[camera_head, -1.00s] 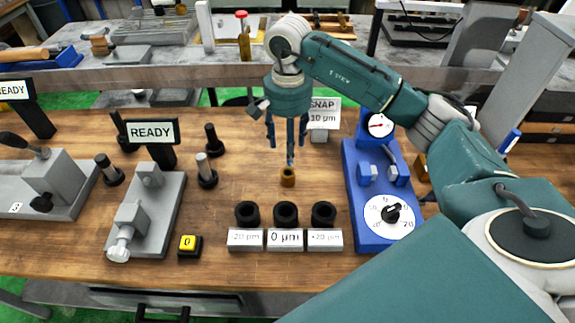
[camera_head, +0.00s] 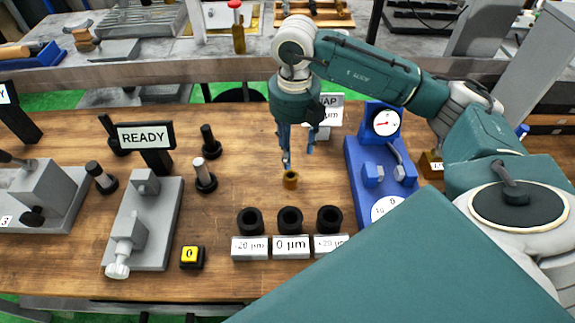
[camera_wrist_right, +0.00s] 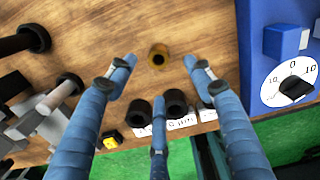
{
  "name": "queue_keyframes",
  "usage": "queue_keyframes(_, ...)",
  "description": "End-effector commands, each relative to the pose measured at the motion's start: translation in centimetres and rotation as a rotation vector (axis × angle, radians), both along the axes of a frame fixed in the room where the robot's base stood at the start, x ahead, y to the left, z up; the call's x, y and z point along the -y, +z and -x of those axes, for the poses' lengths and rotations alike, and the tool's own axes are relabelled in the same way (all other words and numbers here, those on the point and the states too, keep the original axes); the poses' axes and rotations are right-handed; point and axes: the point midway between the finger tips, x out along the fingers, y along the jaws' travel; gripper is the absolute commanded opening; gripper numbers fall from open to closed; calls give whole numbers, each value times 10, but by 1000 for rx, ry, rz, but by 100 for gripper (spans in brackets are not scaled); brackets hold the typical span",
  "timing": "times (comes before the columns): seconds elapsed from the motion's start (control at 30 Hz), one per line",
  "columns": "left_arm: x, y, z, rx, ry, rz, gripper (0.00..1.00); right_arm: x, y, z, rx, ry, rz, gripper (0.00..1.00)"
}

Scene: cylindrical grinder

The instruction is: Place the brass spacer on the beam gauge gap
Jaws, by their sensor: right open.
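The brass spacer (camera_head: 290,179), a small ring, stands on the wooden bench. It also shows in the wrist view (camera_wrist_right: 158,57). My right gripper (camera_head: 297,156) is above it, open and empty. In the wrist view the three spread fingers (camera_wrist_right: 159,74) frame the spacer, two at its sides and one below. I cannot tell whether a fingertip touches it. A grey gauge (camera_head: 146,225) with two facing blocks and a READY display (camera_head: 145,135) stands to the left; it may be the beam gauge. My left gripper is not in view.
Three black rings (camera_head: 290,220) stand behind labelled blocks in front of the spacer. A blue dial gauge (camera_head: 377,178) is on the right. A yellow button (camera_head: 191,256) and dark upright plugs (camera_head: 205,177) are left.

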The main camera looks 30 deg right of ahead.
Motion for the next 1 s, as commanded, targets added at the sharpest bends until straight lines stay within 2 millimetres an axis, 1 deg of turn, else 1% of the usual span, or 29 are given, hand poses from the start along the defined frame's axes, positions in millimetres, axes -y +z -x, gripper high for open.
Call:
queue_keyframes(0.03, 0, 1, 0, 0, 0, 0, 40, 0, 0, 3, -1, -99, 0, 52)
queue_keyframes(0.1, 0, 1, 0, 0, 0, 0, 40, 0, -1, 7, -3, -223, 0, 52)
queue_keyframes(0.2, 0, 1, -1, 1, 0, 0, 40, -1, -1, 10, -3, -347, 0, 52)
queue_keyframes(0.3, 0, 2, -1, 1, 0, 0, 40, -1, -3, 12, -4, -412, -1, 52)
queue_keyframes(0.37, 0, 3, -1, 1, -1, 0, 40, -1, -7, 12, -6, -427, 1, 52)
queue_keyframes(0.6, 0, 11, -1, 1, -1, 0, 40, -2, -43, 13, -8, -430, 0, 52)
queue_keyframes(0.7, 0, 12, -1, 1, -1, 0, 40, -2, -53, 12, -6, -430, 0, 52)
queue_keyframes(0.77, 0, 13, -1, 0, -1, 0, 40, -2, -57, 12, -5, -429, 0, 52)
queue_keyframes(0.87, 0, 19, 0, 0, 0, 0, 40, -5, -64, 13, -7, -428, -1, 52)
queue_keyframes(1.0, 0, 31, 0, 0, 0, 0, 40, -10, -84, 14, -8, -427, 0, 52)
